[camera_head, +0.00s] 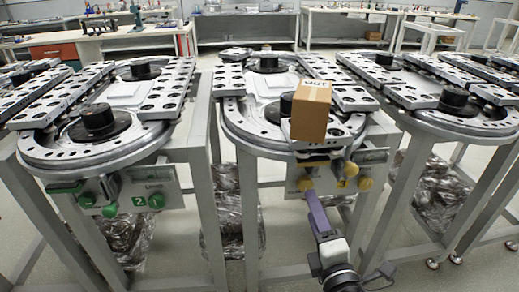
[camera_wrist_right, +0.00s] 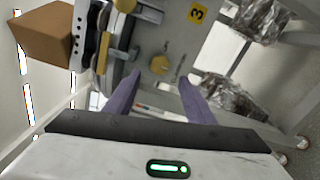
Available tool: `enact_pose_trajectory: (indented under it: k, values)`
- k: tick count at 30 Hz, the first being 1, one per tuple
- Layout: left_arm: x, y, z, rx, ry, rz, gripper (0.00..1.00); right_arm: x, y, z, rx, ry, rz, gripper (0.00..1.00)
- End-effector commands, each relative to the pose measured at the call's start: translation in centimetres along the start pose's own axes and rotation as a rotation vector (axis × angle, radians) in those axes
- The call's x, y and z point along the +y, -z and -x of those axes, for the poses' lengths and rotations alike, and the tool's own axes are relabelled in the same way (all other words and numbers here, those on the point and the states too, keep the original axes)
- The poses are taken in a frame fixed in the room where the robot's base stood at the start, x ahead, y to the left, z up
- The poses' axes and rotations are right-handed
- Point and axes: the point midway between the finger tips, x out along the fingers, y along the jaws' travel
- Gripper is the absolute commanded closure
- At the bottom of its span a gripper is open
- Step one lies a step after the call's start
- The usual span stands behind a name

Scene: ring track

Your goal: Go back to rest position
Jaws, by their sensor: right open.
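My right gripper (camera_head: 309,193) is in front of the middle ring track's control panel (camera_head: 372,164), with its purple fingers pointing toward the panel. In the right wrist view the two purple fingers of the gripper (camera_wrist_right: 160,76) stand apart with nothing between them. My left gripper is in neither view.
A cardboard box (camera_head: 311,112) sits at the near edge of the middle ring track (camera_head: 240,125), above the panel. Other ring tracks stand at left (camera_head: 60,158) and right (camera_head: 420,124) on metal frames. Wrapped bundles (camera_head: 220,215) lie beneath. Workbenches (camera_head: 245,30) stand behind.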

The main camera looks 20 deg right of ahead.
Motion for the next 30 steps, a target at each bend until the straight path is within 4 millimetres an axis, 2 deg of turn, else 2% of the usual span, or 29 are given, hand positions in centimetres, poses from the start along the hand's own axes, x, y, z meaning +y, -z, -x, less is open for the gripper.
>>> enact_pose_trajectory:
  k: [4, 8, 11, 15, 19, 21, 24, 30]
  values:
    - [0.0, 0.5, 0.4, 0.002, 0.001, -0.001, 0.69, -0.5, 0.3, 0.4, 0.014, 0.028, -0.062, 0.51]
    - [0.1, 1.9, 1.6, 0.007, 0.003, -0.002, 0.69, -3.3, 1.9, 2.4, 0.055, 0.168, -0.347, 0.51]
    - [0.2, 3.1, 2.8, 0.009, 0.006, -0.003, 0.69, -6.8, 3.9, 5.6, 0.065, 0.356, -0.678, 0.51]
    - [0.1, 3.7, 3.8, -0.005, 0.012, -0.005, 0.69, -11.2, 7.0, 11.5, 0.002, 0.646, -1.113, 0.51]
    - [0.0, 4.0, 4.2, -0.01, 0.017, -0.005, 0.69, -13.7, 9.2, 16.5, -0.1, 0.859, -1.392, 0.51]
    - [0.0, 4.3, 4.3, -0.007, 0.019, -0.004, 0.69, -14.5, 9.9, 18.3, -0.146, 0.93, -1.481, 0.51]
    - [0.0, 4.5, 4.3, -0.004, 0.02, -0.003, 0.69, -15.0, 10.5, 19.5, -0.18, 0.979, -1.546, 0.51]
    - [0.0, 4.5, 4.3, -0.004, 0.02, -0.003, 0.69, -15.0, 10.5, 19.5, -0.18, 0.979, -1.546, 0.51]
